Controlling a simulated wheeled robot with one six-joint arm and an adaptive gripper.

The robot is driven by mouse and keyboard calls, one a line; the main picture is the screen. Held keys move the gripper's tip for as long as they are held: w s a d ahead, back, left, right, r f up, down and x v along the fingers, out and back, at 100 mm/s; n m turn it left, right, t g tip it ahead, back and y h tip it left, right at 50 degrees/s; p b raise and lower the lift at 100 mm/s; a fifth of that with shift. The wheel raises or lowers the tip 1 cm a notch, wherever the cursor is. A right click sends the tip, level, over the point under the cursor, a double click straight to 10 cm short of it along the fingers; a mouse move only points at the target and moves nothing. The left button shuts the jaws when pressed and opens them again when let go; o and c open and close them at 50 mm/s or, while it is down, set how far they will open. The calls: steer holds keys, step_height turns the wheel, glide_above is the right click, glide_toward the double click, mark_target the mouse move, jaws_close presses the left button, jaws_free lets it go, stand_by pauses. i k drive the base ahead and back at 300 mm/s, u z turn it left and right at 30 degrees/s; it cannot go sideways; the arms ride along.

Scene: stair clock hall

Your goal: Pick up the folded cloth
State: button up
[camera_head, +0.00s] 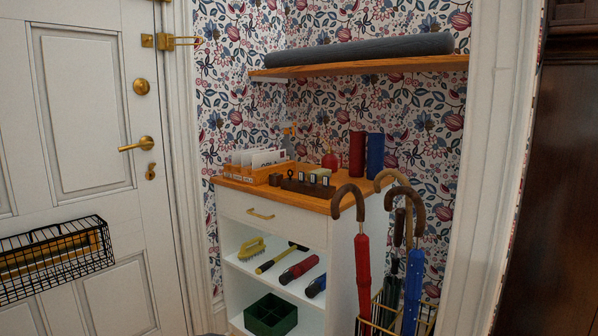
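I cannot make out a folded cloth anywhere in the head view. A long dark grey padded thing (360,50) lies on the wooden wall shelf (400,66); it looks more like a roll or bolster than a folded cloth. My gripper is not in view.
A white cabinet (345,262) with a wooden top holds a letter tray (258,176), stamps, two books, and below, a brush (251,248), folded umbrellas and a green box (270,314). Umbrellas stand in a rack (428,318) at right. A white door (85,110) with a wire basket (55,258) is left.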

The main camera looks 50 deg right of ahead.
mark_target(320, 173)
steer(key=i, duration=1.9)
steer(key=z, duration=1.1)
steer(key=i, duration=0.65)
steer(key=z, duration=1.85)
